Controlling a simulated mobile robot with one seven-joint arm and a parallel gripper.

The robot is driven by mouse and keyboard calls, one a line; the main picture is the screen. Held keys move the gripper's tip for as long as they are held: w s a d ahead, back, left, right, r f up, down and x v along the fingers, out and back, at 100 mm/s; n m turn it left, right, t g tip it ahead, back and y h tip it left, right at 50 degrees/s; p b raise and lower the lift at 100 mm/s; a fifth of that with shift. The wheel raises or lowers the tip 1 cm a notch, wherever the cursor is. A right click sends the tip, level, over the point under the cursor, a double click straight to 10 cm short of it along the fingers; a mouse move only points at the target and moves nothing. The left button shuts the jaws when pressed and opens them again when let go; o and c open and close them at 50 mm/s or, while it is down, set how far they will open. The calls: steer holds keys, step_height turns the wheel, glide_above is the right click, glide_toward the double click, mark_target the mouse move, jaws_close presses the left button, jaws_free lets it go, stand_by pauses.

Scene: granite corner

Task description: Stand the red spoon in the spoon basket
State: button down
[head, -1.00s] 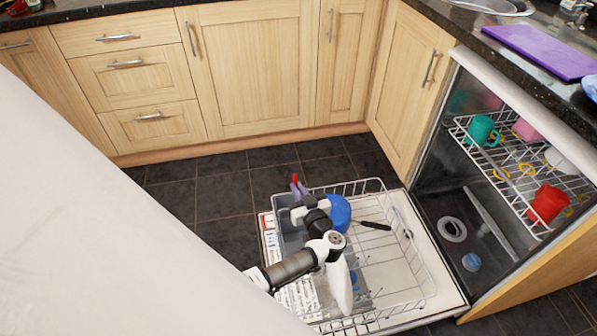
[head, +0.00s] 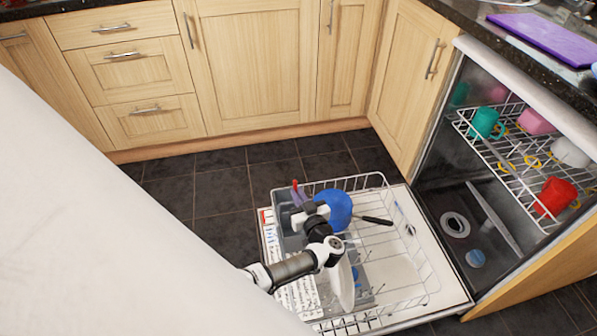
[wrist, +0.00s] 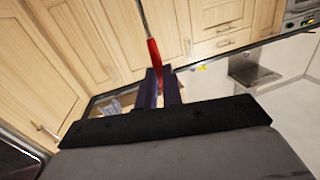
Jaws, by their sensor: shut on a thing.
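The red spoon (wrist: 153,55) stands out between the dark fingers of my gripper (wrist: 160,74) in the wrist view. Its red part is near the fingers and a thin metal part runs up out of the frame. In the head view my gripper (head: 299,194) is over the far left of the pulled-out dishwasher rack, with a small red tip of the spoon (head: 295,185) showing. The grey spoon basket (head: 286,241) sits along the rack's left side, partly hidden by my arm. I cannot tell whether the spoon's lower end is inside it.
A blue bowl (head: 336,209) is close right of my gripper, with a black-handled utensil (head: 374,220) beside it. A white plate (head: 342,283) stands near my arm. The wire rack (head: 428,270) rests on the open door. Mugs, including a red one (head: 556,196), fill the upper rack.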

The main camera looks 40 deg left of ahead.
step_height(320, 180, down, 9)
steer(key=b, duration=0.8)
steer(key=shift+r, duration=0.15)
steer(key=c, duration=1.5)
jaws_free()
steer(key=shift+r, duration=0.1)
step_height(320, 180, up, 20)
steer(key=p, duration=0.2)
steer(key=shift+p, duration=0.4)
